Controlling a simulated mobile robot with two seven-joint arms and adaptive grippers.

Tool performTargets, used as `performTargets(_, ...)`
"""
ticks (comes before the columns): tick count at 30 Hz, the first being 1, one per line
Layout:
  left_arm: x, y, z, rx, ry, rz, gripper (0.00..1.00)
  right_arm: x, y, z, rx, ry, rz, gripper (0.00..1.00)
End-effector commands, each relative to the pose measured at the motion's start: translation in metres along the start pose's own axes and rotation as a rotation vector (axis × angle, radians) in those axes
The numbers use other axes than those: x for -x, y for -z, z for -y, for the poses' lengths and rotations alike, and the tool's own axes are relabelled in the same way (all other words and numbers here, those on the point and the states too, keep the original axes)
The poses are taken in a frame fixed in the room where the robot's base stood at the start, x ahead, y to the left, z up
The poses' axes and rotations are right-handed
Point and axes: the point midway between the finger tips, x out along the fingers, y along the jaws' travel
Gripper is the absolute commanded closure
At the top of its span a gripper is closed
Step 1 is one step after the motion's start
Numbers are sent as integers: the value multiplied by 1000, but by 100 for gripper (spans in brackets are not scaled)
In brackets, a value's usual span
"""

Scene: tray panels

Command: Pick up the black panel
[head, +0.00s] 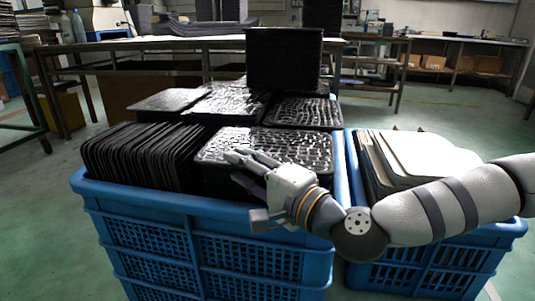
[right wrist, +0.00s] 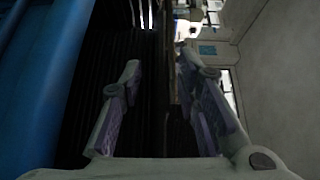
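Black panels (head: 140,155) stand on edge in a row in the left blue crate (head: 215,225). Beside them, a stack of textured black panels (head: 290,148) lies flat at the crate's right. My right gripper (head: 243,164) is over the near left edge of this stack, at the gap between it and the row. In the right wrist view, the two fingers (right wrist: 165,100) are apart, with a thin dark upright edge (right wrist: 172,75) seen between them. Dark panel edges line the left of that view. Contact cannot be told. My left gripper is not in view.
A second blue crate (head: 385,275) with pale and dark panels (head: 405,155) stands at the right, under my right arm. More black stacks (head: 235,100) and an upright black block (head: 284,60) are behind. A long table (head: 190,42) stands farther back.

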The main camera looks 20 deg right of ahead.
Motion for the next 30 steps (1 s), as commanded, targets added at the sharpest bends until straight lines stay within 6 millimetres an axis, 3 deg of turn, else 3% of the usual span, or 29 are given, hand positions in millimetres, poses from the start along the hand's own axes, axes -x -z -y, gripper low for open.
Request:
performTargets(6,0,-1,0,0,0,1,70,-2,0,1,-1,0,-1,70)
performTargets(10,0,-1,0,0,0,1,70,-2,0,1,-1,0,0,97)
performTargets(11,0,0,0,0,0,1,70,-2,0,1,-1,0,0,100)
performTargets(22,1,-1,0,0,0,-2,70,-2,0,4,0,2,0,100)
performTargets(30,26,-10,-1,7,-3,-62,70,0,0,74,3,10,-1,100)
